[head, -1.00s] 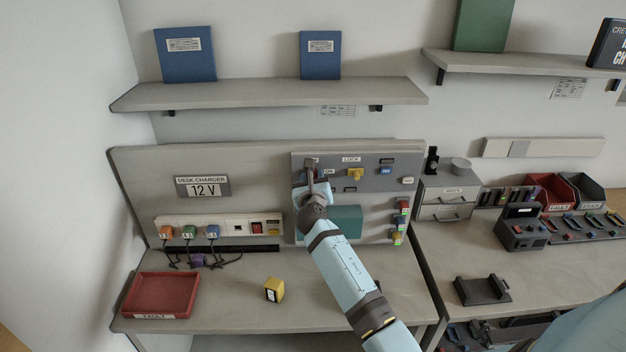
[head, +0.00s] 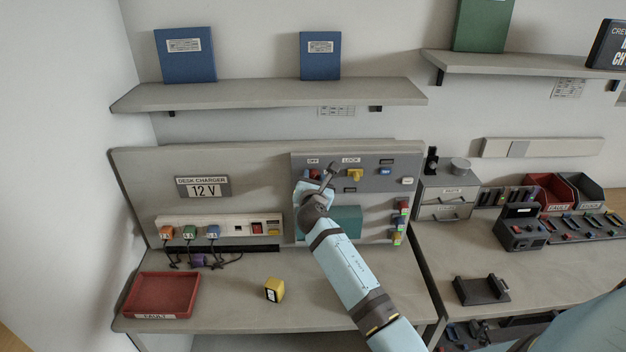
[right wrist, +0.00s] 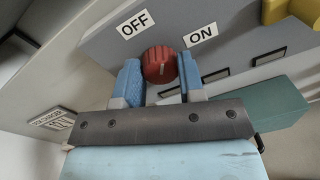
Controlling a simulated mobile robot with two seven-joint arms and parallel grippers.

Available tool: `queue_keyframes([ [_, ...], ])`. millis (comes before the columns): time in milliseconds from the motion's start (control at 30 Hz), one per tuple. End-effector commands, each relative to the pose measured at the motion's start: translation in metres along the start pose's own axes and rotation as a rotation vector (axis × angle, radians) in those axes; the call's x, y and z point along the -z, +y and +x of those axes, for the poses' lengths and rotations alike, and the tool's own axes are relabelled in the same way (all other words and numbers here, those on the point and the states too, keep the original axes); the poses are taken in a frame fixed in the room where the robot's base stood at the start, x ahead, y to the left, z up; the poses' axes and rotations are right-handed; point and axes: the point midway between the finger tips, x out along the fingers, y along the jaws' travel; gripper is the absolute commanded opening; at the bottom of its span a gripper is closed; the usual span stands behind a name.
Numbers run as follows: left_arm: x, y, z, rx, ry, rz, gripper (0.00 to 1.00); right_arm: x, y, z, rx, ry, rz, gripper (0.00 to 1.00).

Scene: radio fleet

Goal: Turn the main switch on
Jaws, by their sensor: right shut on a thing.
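The main switch is a red rotary knob (right wrist: 159,65) on a grey panel (head: 300,225). In the right wrist view it sits between an OFF label (right wrist: 134,24) on its left and an ON label (right wrist: 201,35) on its right. My right gripper (right wrist: 160,78) has its two blue fingers closed on the knob from both sides. In the head view the right gripper (head: 318,178) is at the panel's upper left, turned to lean right. It hides the ON label there; the OFF label (head: 313,161) shows. I cannot read the knob's pointer. My left gripper is out of view.
A yellow knob (head: 355,175) under a LOCK label is close to the right. A teal block (head: 346,221) sits below the gripper. A socket strip (head: 219,228) with plugs is left. A red tray (head: 161,296) and a yellow block (head: 274,290) are on the desk.

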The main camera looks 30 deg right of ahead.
Motion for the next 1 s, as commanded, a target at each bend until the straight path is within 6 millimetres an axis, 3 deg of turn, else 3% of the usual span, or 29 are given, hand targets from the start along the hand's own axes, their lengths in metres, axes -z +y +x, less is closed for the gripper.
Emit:
queue_keyframes([
  [700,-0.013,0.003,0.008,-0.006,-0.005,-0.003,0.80,0.002,-0.002,0.000,-0.008,0.037,0.670,0.13],
  [1000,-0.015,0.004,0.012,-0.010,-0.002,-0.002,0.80,0.002,-0.002,0.000,-0.012,0.049,0.880,0.13],
])
